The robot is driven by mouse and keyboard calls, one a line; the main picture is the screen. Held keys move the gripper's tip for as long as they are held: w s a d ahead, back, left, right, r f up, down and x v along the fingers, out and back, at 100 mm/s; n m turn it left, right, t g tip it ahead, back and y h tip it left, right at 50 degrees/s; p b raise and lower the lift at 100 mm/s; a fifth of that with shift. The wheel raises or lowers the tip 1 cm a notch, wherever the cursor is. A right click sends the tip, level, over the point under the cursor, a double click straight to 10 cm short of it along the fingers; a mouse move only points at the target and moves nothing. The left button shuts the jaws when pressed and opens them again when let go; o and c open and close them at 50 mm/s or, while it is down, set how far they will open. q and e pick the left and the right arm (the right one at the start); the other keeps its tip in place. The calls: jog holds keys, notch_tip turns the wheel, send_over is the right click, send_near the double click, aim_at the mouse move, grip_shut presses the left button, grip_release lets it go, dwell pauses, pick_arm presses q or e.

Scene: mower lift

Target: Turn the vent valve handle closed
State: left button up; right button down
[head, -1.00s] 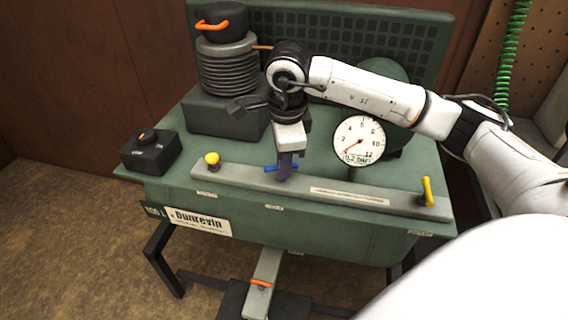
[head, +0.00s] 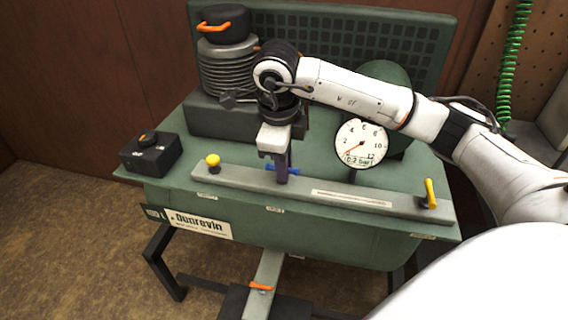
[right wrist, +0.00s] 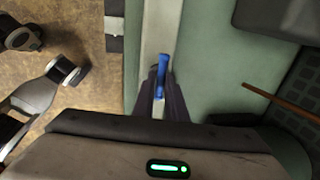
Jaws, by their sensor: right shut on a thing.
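A blue handle (head: 294,171) sits on the grey bar along the front of the green machine, between a yellow knob and a yellow lever. The labels are too small to read, so I cannot tell which one is marked as the vent valve. My right gripper (head: 282,176) points down from above, its dark fingers shut on the blue handle. In the right wrist view the blue handle (right wrist: 162,66) shows between the fingers (right wrist: 160,95), lengthwise along the grey bar; the fingers hide part of it. My left gripper is not in view.
The yellow knob (head: 213,160) is left on the grey bar (head: 240,178), the yellow lever (head: 430,193) at its right end. A round gauge (head: 361,143) reads low, behind the bar. A black box (head: 150,152) and a ribbed cylinder (head: 229,68) stand left.

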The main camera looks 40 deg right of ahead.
jog(key=shift+w+d+r, duration=0.15)
jog(key=shift+r, duration=0.05)
jog(key=c, duration=1.8)
grip_release()
jog(key=shift+f, duration=0.1)
jog(key=r, duration=0.3)
jog(key=s+a+r, duration=0.1)
jog(key=r, duration=0.2)
jog(key=r+p, duration=0.1)
jog(key=r, duration=0.3)
jog(key=shift+s+a, duration=0.25)
jog(key=shift+a, duration=0.1)
